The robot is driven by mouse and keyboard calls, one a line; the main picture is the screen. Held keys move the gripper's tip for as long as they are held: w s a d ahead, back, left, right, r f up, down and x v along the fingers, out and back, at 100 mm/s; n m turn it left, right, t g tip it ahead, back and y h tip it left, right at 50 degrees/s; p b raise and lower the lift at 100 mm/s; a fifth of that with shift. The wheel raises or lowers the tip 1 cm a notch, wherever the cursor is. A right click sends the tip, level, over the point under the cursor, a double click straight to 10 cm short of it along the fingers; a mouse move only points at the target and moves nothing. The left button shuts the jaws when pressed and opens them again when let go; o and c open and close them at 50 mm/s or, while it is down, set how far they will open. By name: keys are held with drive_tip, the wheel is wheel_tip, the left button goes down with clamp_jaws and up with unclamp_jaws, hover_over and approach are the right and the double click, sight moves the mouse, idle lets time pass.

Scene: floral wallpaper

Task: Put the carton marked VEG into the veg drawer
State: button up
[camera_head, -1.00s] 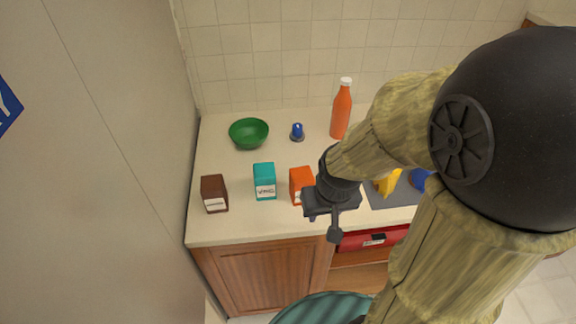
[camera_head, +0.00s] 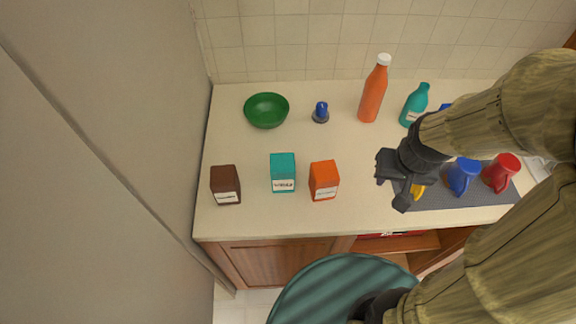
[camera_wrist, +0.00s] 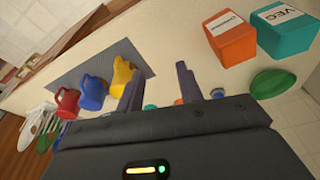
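The teal carton (camera_head: 283,166) with a white VEG label stands upright on the counter, between a brown carton and an orange carton. It also shows at the top right of the wrist view (camera_wrist: 287,38), with VEG readable. My gripper (camera_head: 391,190) is above the counter, right of the orange carton and near the grey mat. In the wrist view, its two fingers (camera_wrist: 159,88) are apart with nothing between them. A red drawer front (camera_head: 390,235) shows as a sliver under the counter edge; its label is hidden.
Orange carton (camera_head: 324,182) and brown carton (camera_head: 226,185) flank the VEG carton. Behind stand a green bowl (camera_head: 266,111), an orange bottle (camera_head: 374,92) and a teal bottle (camera_head: 415,105). Blue mug (camera_head: 462,177) and red mug (camera_head: 500,173) are on the grey mat (camera_head: 440,199). Mid-counter is clear.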

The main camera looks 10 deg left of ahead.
drive_tip(key=shift+o, duration=1.1)
drive_tip(key=shift+s+a, duration=0.15)
drive_tip(key=shift+s, duration=0.05)
drive_tip(key=o, duration=0.4)
drive_tip(key=shift+a+r, duration=0.1)
drive_tip(key=shift+r, duration=0.05)
drive_tip(key=o, duration=0.5)
drive_tip(key=shift+g, duration=0.3)
drive_tip(key=w+a, duration=0.1)
drive_tip(key=w+a+r+p, duration=0.1)
drive_tip(key=w+a, duration=0.1)
drive_tip(key=shift+a+r+p, duration=0.15)
drive_tip(key=shift+r+p, duration=0.2)
drive_tip(key=shift+c, duration=0.2)
drive_tip(key=w+a+r+n+g+p, duration=0.1)
drive_tip(key=w+a+r+p, duration=0.1)
drive_tip(key=a, duration=0.9)
drive_tip(key=w+a+r+n+g+p, duration=0.1)
drive_tip(key=a+r+p, duration=0.1)
drive_tip(key=a, duration=0.8)
drive_tip(key=shift+w+a+r+n, duration=0.3)
drive_tip(key=shift+w+a+r, duration=0.1)
drive_tip(key=shift+r, duration=0.2)
